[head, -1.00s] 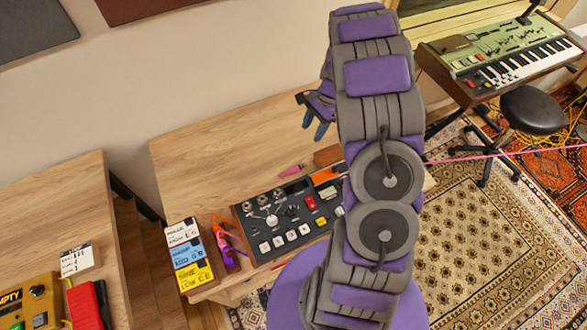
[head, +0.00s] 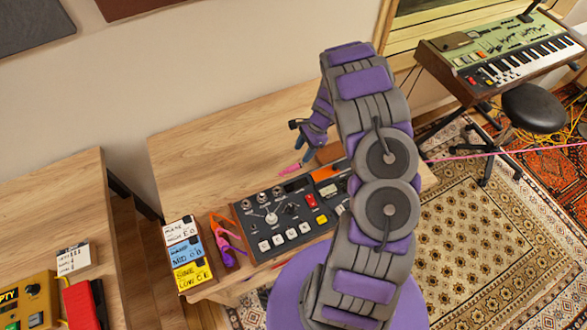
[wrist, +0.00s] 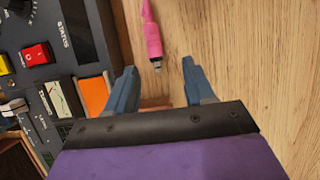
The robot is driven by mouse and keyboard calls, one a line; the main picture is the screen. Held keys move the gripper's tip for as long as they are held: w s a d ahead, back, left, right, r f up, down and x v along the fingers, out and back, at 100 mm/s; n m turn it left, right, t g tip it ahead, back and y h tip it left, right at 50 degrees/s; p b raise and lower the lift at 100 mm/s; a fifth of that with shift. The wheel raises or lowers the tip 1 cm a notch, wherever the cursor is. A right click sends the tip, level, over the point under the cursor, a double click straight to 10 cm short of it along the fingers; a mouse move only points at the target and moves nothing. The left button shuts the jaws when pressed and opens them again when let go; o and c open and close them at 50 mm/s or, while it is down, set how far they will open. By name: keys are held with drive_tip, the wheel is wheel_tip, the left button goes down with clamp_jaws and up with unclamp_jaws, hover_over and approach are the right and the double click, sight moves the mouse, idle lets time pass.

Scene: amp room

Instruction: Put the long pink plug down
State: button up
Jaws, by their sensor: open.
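The long pink plug (head: 290,169) lies on the wooden desk, just behind the dark control panel. In the wrist view the pink plug (wrist: 151,32) lies flat, with its metal tip pointing toward my gripper. My gripper (wrist: 159,76) is open and empty. Its two blue fingers stand apart, with the plug's tip ahead of the gap between them. In the head view my gripper (head: 305,157) is low over the desk beside the plug, partly hidden by my arm.
The control panel (head: 255,222) with buttons and knobs stands in front of the plug. An orange block (wrist: 93,96) is near the left finger. Labelled boxes (head: 187,252) and a tray with coloured plugs (head: 228,243) stand at left. The desk behind (head: 210,150) is clear.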

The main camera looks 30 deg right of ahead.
sight(297, 165)
drive_tip(key=shift+s+b+x, duration=0.2)
drive_tip(key=shift+b+x, duration=0.15)
drive_tip(key=shift+x, duration=1.25)
drive_tip(key=shift+s+b+x, duration=0.15)
drive_tip(key=shift+b+x, duration=0.2)
drive_tip(key=shift+x, duration=1.2)
drive_tip(key=shift+c, duration=0.3)
clamp_jaws()
